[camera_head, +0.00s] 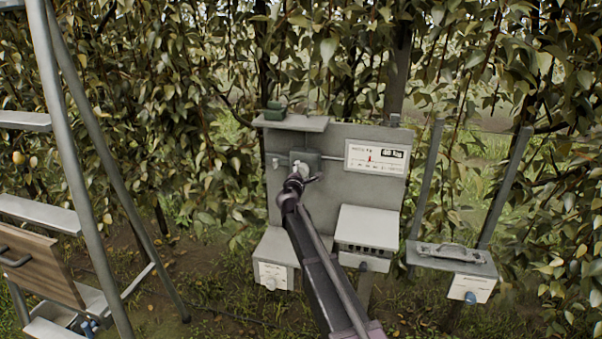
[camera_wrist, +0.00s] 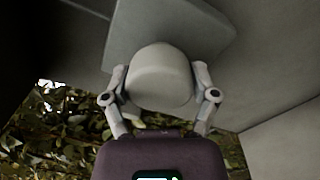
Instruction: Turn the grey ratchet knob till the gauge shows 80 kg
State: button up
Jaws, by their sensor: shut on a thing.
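The grey ratchet knob (camera_wrist: 160,77) is large and rounded in the wrist view, in front of a grey housing (camera_wrist: 185,30). My gripper (camera_wrist: 160,90) is shut on it, one finger at each side. In the head view my gripper (camera_head: 298,176) reaches the front of the dark housing on the upright board, and mostly hides the knob. The gauge (camera_head: 376,158) is a white plate to the right of the housing, with a red pointer left of its middle. Its dark readout is small and blurred, with a number in the forties and "kg"; the last digit is unclear.
A small shelf (camera_head: 290,123) juts out above the housing. Below stand a white-topped box (camera_head: 368,226) and a lower box (camera_head: 272,275). A box with a handle (camera_head: 452,259) is at right, a ladder (camera_head: 62,170) at left. Leafy trees stand close behind.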

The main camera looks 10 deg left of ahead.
jog(key=m, duration=0.6)
jog(key=shift+w+m, duration=0.1)
jog(key=shift+m, duration=0.2)
jog(key=m, duration=0.5)
jog(key=shift+m+h, duration=0.3)
jog(key=shift+m, duration=0.1)
jog(key=o, duration=1)
jog(key=shift+n, duration=0.4)
